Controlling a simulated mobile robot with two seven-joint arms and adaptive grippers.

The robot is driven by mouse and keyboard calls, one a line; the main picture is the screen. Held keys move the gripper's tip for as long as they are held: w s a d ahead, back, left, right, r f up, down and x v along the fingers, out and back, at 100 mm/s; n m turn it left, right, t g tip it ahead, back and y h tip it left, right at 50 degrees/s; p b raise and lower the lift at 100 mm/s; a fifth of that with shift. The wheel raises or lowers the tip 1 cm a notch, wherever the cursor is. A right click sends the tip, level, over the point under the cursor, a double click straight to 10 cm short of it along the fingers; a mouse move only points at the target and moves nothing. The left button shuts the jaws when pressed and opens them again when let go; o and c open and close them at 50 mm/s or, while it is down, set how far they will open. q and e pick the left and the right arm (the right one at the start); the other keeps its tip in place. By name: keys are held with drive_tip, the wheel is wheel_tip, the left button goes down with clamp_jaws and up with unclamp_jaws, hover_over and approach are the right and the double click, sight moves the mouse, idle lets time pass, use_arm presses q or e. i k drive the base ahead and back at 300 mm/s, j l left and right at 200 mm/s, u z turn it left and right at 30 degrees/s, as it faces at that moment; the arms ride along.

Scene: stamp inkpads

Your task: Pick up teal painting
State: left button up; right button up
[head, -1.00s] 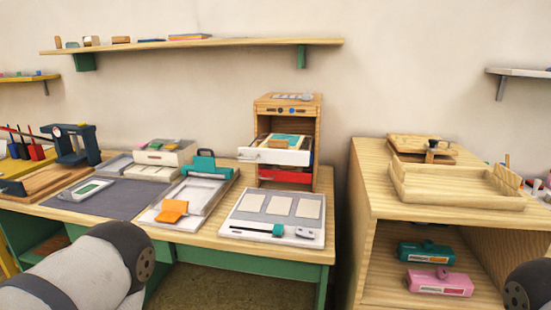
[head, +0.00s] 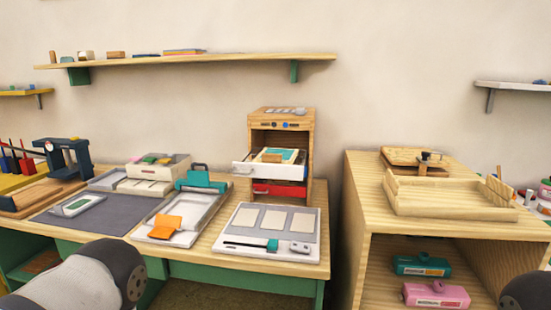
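A flat teal piece with a pale middle (head: 279,154), which looks like the teal painting, lies in the open white drawer (head: 262,169) of the small wooden cabinet (head: 283,112). A wooden piece lies beside it in the drawer. The print on the teal piece is too small to make out. Neither of my grippers is in view. Only a rounded link of my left arm shows at the bottom left, and a dark link of my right arm at the bottom right corner.
A red drawer (head: 279,188) sits below the white one. In front lies a grey tray with pale cards (head: 270,237). Left of it stands a tray with a teal clamp and an orange piece (head: 167,226). A wooden shelf unit (head: 362,205) stands right, across a gap.

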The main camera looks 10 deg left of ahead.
sight(284, 156)
drive_tip(key=i+j+z, duration=0.15)
drive_tip(key=j+z, duration=0.25)
drive_tip(key=j, duration=0.55)
drive_tip(key=j+z, duration=0.45)
drive_tip(key=j, duration=0.5)
drive_tip(key=k+j+z, duration=0.1)
drive_tip(key=j+z, duration=0.3)
drive_tip(key=j, duration=0.55)
